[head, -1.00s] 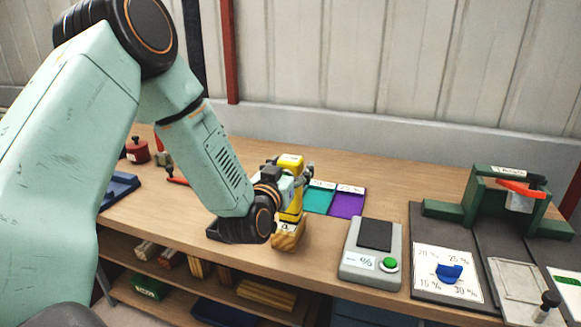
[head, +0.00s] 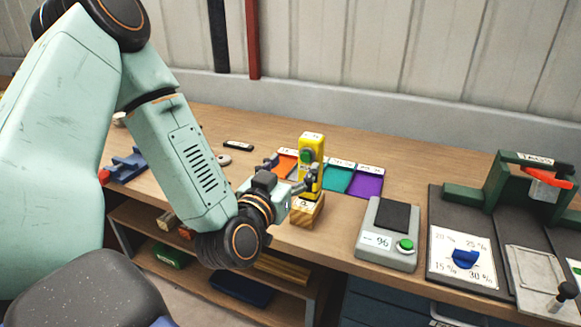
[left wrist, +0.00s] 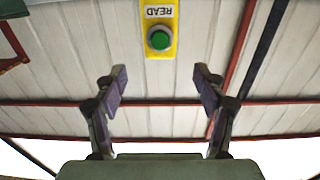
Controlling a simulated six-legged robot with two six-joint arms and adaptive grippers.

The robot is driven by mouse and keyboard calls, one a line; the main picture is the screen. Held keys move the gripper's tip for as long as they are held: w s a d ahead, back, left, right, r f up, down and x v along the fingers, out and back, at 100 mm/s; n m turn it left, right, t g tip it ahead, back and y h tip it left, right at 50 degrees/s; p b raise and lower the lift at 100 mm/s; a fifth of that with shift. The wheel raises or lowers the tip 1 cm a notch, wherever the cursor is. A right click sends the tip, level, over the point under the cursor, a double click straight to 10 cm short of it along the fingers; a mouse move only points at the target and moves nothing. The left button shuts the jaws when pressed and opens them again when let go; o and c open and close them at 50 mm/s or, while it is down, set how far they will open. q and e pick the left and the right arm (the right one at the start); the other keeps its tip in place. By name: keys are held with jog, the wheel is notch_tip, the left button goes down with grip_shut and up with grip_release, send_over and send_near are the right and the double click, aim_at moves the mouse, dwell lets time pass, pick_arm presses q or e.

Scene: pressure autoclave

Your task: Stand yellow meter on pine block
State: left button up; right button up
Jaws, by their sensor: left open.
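The yellow meter (head: 320,150) stands upright on the pine block (head: 306,212), which is on the workbench. Its green button faces my left gripper (head: 309,183). The gripper is open, in front of the meter's lower part, and hides some of it. In the left wrist view, the meter (left wrist: 160,12) shows its READ label and green button. There it appears beyond and centred between the two spread fingers (left wrist: 160,78), with nothing held between them. My right gripper is out of view.
Orange, teal (head: 337,176) and purple (head: 366,183) trays lie behind the meter. A blue holder (head: 127,166) is at the left.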

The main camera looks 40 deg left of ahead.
pick_arm(q)
jog(key=s+d+f+m+g+h, duration=0.1)
jog(key=s+d+f+g, duration=0.2)
jog(key=f, duration=0.4)
jog(key=s+d+f+m+g+h, duration=0.1)
jog(key=s+d+f+g+h, duration=0.2)
jog(key=f, duration=0.4)
jog(key=s+d+f+g, duration=0.2)
jog(key=s+f+g, duration=0.15)
jog(key=f, duration=0.45)
jog(key=s+d+f+g, duration=0.1)
jog(key=s+f+g, duration=0.3)
jog(key=s, duration=0.6)
jog(key=s+d+f+g, duration=0.2)
jog(key=s+f+g, duration=0.2)
jog(key=s, duration=0.6)
notch_tip(320, 180, down, 2)
jog(key=shift+s+f, duration=0.15)
jog(key=shift+s+a, duration=0.1)
